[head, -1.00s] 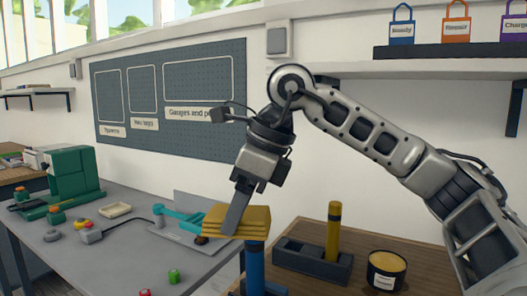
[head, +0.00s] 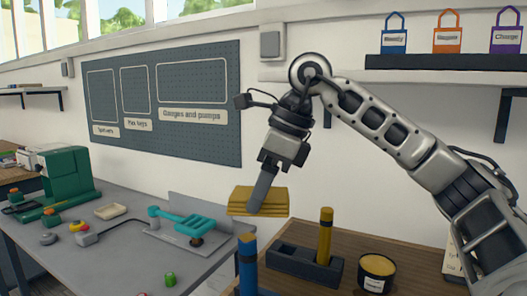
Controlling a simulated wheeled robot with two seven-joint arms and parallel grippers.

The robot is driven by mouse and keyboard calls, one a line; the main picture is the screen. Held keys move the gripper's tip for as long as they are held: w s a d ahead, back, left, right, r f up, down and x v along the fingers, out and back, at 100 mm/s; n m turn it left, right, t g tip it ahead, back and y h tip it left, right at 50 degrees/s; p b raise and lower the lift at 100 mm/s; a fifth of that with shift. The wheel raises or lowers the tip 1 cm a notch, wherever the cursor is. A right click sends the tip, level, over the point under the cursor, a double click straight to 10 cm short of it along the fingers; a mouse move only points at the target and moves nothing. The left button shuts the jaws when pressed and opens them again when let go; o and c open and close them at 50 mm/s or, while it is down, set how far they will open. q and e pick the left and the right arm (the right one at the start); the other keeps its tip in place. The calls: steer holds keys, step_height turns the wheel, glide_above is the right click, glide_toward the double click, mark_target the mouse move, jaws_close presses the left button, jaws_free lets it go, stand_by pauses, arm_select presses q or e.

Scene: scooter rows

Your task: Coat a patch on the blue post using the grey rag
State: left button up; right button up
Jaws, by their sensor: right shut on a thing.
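My right gripper (head: 262,195) is shut on a folded, layered yellow cloth (head: 274,205). No grey rag shows; the cloth in my jaws looks yellow all over. The blue post (head: 247,272) stands upright at the bottom of the view, its lower end cut off by the frame. A yellow-orange band shows near its top (head: 247,238). The cloth is above the post's top and apart from it in the picture. My left gripper is not in view.
A yellow post (head: 325,240) stands in a dark tray (head: 290,262) on the wooden bench. An open tin of yellow stuff (head: 376,272) is to the right. A grey table (head: 110,250) at left holds a teal tool (head: 190,222) and small parts.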

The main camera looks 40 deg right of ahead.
steer(key=shift+r+p, duration=1.45)
steer(key=shift+r, duration=0.5)
